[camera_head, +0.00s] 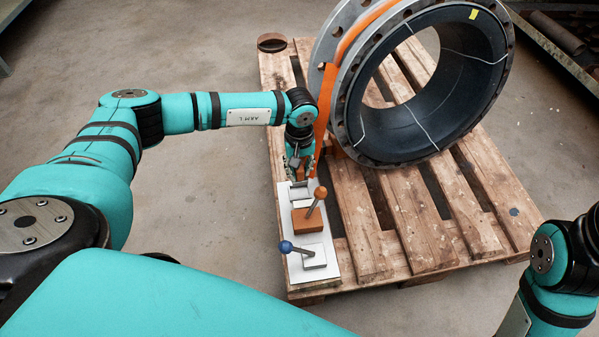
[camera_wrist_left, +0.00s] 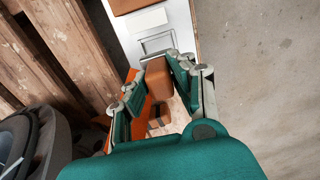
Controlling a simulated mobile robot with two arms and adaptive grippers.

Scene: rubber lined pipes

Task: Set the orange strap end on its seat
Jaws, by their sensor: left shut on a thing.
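The orange strap (camera_head: 328,95) runs over the flanged pipe (camera_head: 345,110) and down its left side towards my left gripper (camera_head: 301,162). In the left wrist view, my left gripper (camera_wrist_left: 158,88) is shut on the orange-brown strap end (camera_wrist_left: 160,84), a block between its fingers. An orange strip of strap (camera_wrist_left: 123,120) shows beside the left finger. The grey framed seat (camera_head: 300,190) is on the white plate just in front of the gripper. It also shows in the left wrist view (camera_wrist_left: 155,43), beyond the fingertips and apart from the block. My right gripper is out of view.
The white plate (camera_head: 325,258) also carries an orange block with an orange-knobbed lever (camera_head: 316,200) and a pale block with a blue-knobbed lever (camera_head: 294,248). All stand on a slatted wooden pallet (camera_head: 400,225). A rusty ring (camera_head: 272,42) lies at its far corner. Floor left is clear.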

